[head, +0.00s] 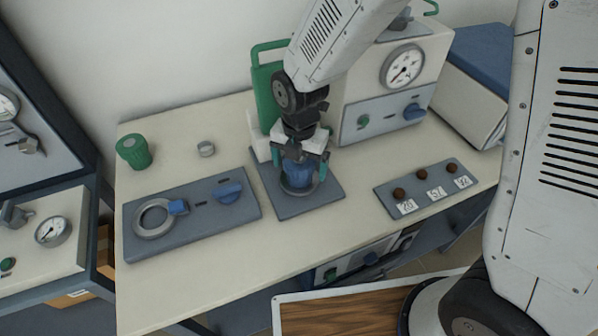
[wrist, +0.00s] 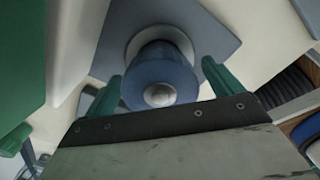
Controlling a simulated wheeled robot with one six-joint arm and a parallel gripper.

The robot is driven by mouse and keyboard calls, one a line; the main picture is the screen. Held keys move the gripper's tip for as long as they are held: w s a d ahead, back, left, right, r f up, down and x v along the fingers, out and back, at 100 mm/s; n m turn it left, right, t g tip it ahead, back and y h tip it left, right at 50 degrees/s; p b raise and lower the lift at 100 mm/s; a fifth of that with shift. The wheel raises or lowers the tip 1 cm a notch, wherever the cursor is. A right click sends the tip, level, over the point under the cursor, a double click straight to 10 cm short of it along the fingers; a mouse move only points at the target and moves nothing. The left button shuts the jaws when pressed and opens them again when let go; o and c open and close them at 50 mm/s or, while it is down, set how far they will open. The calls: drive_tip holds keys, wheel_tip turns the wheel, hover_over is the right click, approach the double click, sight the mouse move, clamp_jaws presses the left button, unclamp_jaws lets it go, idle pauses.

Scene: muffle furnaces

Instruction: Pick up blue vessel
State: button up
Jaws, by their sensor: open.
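The blue vessel (head: 300,174) stands upright on a grey ring on a grey-blue square plate (head: 318,204) on the bench. It also shows in the wrist view (wrist: 162,80), with a pale round knob on its top. My gripper (head: 298,168) points down over the vessel from above. In the wrist view its two green fingers (wrist: 160,86) are apart, one on each side of the vessel's near part. They look clear of its sides. In the head view the gripper partly hides the vessel's top.
A panel with a ring and blue knob (head: 192,212) lies left. A numbered tray (head: 430,190) lies right.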

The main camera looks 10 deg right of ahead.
drive_tip(key=c, duration=1.4)
drive_tip(key=shift+o, duration=0.2)
